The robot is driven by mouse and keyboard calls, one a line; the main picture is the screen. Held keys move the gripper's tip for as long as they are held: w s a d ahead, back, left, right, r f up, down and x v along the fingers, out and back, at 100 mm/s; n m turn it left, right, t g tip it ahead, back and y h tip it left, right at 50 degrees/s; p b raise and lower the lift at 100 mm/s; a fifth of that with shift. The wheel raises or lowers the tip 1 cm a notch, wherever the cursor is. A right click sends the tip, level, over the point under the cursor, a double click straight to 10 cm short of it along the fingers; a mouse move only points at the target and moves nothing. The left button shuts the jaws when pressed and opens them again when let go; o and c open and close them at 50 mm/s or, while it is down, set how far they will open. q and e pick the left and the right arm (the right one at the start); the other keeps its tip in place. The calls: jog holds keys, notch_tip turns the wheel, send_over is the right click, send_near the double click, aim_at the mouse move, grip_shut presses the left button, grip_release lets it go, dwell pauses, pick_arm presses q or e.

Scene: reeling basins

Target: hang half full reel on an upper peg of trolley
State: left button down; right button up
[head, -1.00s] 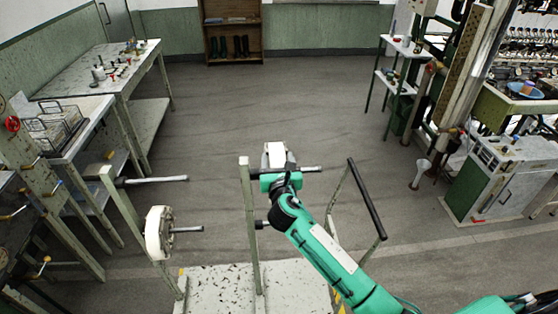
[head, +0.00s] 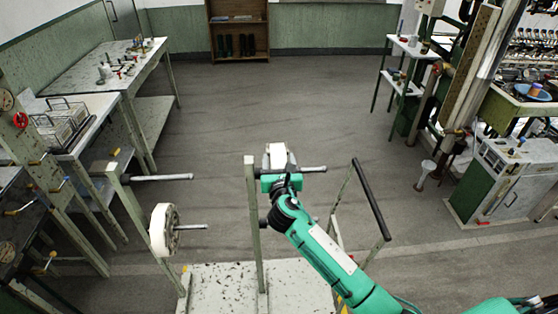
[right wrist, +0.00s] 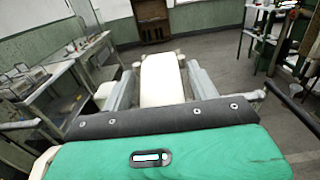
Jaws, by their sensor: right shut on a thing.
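My right gripper (head: 277,163) is shut on a white reel (head: 277,153), seen edge-on beyond the gripper. In the right wrist view the reel (right wrist: 162,80) sits between the two grey fingers; how full it is cannot be told. The gripper is at the height of the upper pegs, just right of the top of the trolley's middle post (head: 253,220). An upper peg (head: 314,169) sticks out to the right behind the gripper; its root is hidden. The trolley's left upper peg (head: 160,178) is bare. My left gripper is not in view.
Another white reel (head: 163,230) hangs on the trolley's left lower peg. The trolley's deck (head: 225,285) is bare, and its black handle (head: 371,200) stands at the right. Workbenches (head: 100,75) line the left; a green-and-white cabinet (head: 505,185) stands right. The floor behind is clear.

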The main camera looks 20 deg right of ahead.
jog(key=o, duration=1.2)
jog(key=shift+c, duration=0.2)
jog(key=shift+c, duration=0.2)
jog(key=shift+s+a, duration=0.1)
jog(key=shift+s, duration=0.3)
jog(key=p+v, duration=0.4)
jog(key=v, duration=0.8)
